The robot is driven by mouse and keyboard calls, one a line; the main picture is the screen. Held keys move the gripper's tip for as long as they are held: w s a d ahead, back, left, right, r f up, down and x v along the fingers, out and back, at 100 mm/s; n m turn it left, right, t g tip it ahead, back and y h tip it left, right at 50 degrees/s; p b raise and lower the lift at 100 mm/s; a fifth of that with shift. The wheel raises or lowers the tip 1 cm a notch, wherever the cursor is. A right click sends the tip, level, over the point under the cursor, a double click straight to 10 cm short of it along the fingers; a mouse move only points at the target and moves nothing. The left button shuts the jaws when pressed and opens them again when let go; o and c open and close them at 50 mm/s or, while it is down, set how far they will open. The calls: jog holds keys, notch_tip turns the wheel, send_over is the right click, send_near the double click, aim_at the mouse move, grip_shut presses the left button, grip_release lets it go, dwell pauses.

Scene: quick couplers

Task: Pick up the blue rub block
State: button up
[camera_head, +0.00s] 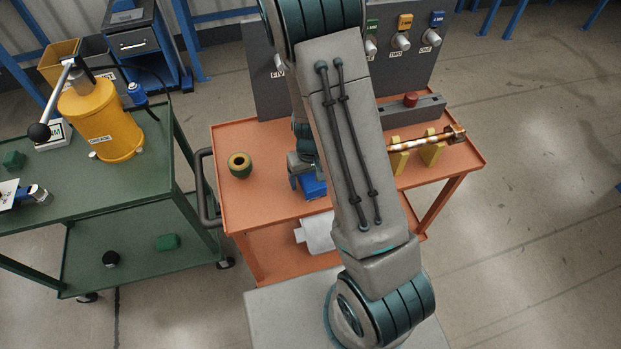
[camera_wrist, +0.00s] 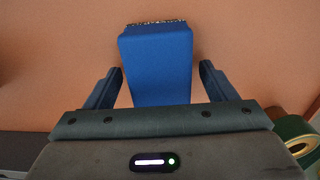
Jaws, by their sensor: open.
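The blue rub block (camera_wrist: 157,62) lies on the orange cart top in the wrist view, with a dark speckled strip along its far edge. My gripper (camera_wrist: 161,75) is open, with one finger on each side of the block and a visible gap at both sides. Whether the fingers are down at the block's height is hard to tell. In the head view the block (camera_head: 313,187) shows only in part, beside my arm. My gripper (camera_head: 300,178) is right at it there, mostly hidden by the arm.
A green and yellow ring (camera_head: 240,165) stands left on the orange cart (camera_head: 262,215). A rod on yellow supports (camera_head: 430,153) is at right. A grey panel with labelled couplers (camera_head: 401,40) stands behind. A green cart (camera_head: 80,205) with a yellow grease pot (camera_head: 100,120) is at left.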

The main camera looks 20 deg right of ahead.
aim_at(310, 175)
jog(key=shift+c, duration=0.4)
jog(key=c, duration=1.1)
jog(key=shift+r, duration=0.35)
notch_tip(310, 175, up, 4)
jog(key=shift+a+f, duration=0.1)
jog(key=shift+f, duration=0.05)
jog(key=s+a+r, duration=0.2)
jog(key=s, duration=0.1)
jog(key=s+a+r, duration=0.2)
jog(key=s, duration=0.1)
jog(key=s+a+r+p, duration=0.1)
jog(key=s+a+r, duration=0.1)
jog(key=s, duration=0.1)
jog(key=shift+s+a+r, duration=0.25)
jog(key=shift+a, duration=0.1)
